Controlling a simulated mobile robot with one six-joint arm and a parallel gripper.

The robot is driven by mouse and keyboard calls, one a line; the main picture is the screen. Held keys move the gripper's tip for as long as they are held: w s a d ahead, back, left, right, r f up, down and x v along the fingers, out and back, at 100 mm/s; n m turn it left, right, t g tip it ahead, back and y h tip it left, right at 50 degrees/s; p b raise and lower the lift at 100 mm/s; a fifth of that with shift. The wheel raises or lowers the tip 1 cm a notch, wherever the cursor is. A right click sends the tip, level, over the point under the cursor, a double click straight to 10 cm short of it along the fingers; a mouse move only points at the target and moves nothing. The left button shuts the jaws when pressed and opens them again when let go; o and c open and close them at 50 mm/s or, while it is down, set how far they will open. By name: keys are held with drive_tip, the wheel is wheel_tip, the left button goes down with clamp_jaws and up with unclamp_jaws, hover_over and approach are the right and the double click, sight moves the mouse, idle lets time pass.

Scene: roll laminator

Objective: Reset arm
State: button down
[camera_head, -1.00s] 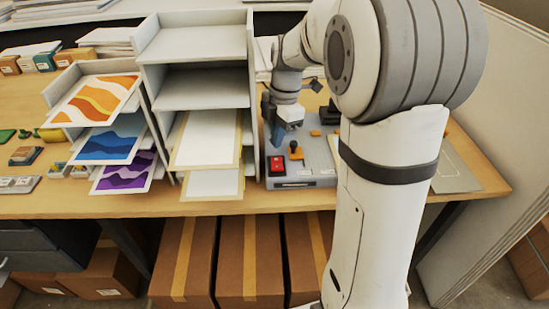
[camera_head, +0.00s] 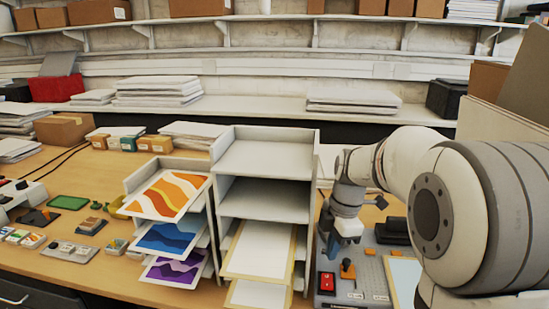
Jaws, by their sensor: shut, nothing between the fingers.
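My gripper (camera_head: 335,246) hangs at the end of my white arm, pointing down over the left part of the grey laminator (camera_head: 373,288). It is shut and nothing shows in it. A red switch (camera_head: 327,282) and an orange knob (camera_head: 347,268) are on the laminator just below the fingertips. Whether the fingertips touch the machine is hard to tell. My arm's large shoulder joint hides much of the right side of the bench.
A white shelf rack (camera_head: 265,160) stands close left of my gripper, with pale sheets on its lower trays. Left of it, a smaller rack holds an orange print (camera_head: 167,194), a blue print (camera_head: 172,236) and a purple print (camera_head: 175,267). Paper stacks (camera_head: 352,102) lie behind.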

drive_tip(key=s+m+t+h, duration=0.1)
drive_tip(key=s+m+t, duration=0.2)
drive_tip(key=s+m, duration=1.5)
drive_tip(key=shift+s+a+m+h, duration=0.25)
drive_tip(key=shift+s+m+h, duration=0.05)
drive_tip(key=shift+m, duration=0.8)
drive_tip(key=shift+f, duration=0.1)
